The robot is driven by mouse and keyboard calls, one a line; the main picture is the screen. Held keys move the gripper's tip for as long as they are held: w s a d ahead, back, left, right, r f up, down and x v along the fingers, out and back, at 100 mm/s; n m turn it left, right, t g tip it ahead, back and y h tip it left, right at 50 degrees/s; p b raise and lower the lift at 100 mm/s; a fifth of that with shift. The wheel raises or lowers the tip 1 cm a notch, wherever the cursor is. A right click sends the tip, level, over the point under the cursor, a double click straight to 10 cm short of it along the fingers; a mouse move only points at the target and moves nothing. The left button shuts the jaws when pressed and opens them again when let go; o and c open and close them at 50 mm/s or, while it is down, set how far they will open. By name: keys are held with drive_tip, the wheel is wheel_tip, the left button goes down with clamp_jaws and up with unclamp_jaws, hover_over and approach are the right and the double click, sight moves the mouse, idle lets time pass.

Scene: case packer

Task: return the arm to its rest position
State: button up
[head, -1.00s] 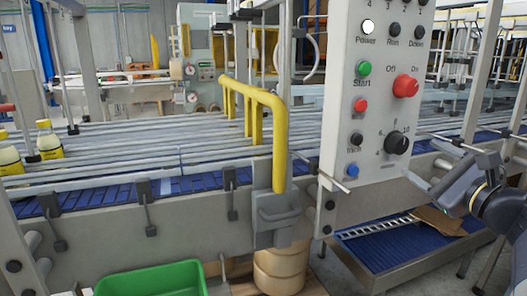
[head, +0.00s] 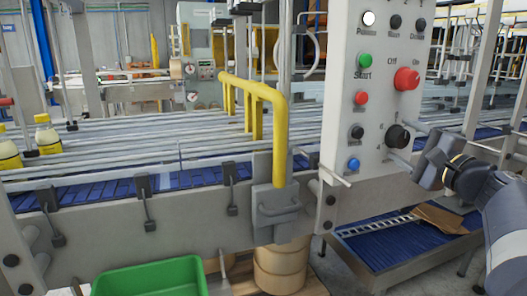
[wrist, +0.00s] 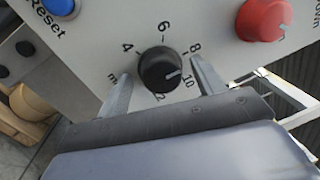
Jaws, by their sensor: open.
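My gripper (head: 412,148) is at the right of the head view, just right of the black knob (head: 398,136) on the grey control panel (head: 375,190). In the wrist view the gripper (wrist: 160,80) is open, with one finger on each side of the same knob (wrist: 160,69). The knob's white mark points near the 10 on its scale. Whether the fingers touch the knob cannot be told. My arm comes in from the right edge of the head view.
A yellow rail (head: 280,140) stands left of the panel. A blue conveyor with a cardboard piece (head: 440,219) lies below my arm. A green bin (head: 150,280) is at lower left.

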drive_tip(key=n+y, duration=0.1)
drive_tip(key=n, duration=0.4)
drive_tip(key=shift+g, duration=0.3)
drive_tip(key=n, duration=0.3)
drive_tip(key=shift+d+r+n+p, duration=0.1)
drive_tip(key=shift+d+n+p, duration=0.05)
drive_tip(key=shift+n+p, duration=0.2)
drive_tip(key=n+g+p, duration=0.1)
drive_tip(key=n+p, duration=0.2)
drive_tip(key=n, duration=0.3)
drive_tip(key=shift+r, duration=0.1)
drive_tip(key=shift+n+y+p, duration=0.3)
drive_tip(key=shift+n+p, duration=0.35)
drive_tip(key=shift+p, duration=0.05)
